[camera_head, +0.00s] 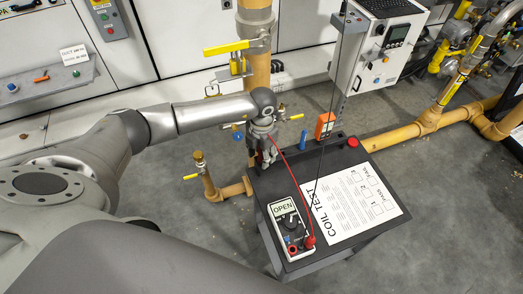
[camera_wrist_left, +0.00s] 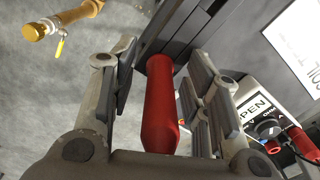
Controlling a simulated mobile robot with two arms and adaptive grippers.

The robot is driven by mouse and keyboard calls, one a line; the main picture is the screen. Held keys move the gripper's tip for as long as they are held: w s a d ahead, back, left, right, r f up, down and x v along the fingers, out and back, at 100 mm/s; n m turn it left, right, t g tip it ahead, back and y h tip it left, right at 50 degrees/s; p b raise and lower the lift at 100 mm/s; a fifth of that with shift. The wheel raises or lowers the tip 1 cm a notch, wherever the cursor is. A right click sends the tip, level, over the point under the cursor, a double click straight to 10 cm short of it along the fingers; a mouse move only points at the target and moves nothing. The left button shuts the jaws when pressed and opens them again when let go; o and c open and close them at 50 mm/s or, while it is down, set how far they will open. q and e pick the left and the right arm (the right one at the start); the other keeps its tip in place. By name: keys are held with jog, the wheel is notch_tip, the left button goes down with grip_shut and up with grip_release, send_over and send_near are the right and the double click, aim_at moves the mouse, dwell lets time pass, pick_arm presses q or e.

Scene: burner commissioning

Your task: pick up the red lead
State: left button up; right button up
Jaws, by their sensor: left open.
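The red lead (camera_head: 287,170) runs as a thin red cable from near my left gripper to a red plug at the meter. In the left wrist view its thick red handle (camera_wrist_left: 160,110) stands between the fingers. My left gripper (camera_head: 264,150) is open at the far left corner of the black cart. In the left wrist view, a gap shows between the handle and the left finger; the right finger is close beside it, and contact is unclear. The handle's lower end is hidden. My right gripper is not in view.
The meter (camera_head: 290,228) with an OPEN label lies on the black cart (camera_head: 331,165) beside a COIL TEST sheet (camera_head: 356,204). A thin black line rises from the meter. An orange block (camera_head: 325,125) and red button (camera_head: 352,142) are at the back. Yellow pipes (camera_head: 430,122) stand behind.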

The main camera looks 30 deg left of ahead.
pick_arm(q)
grip_shut()
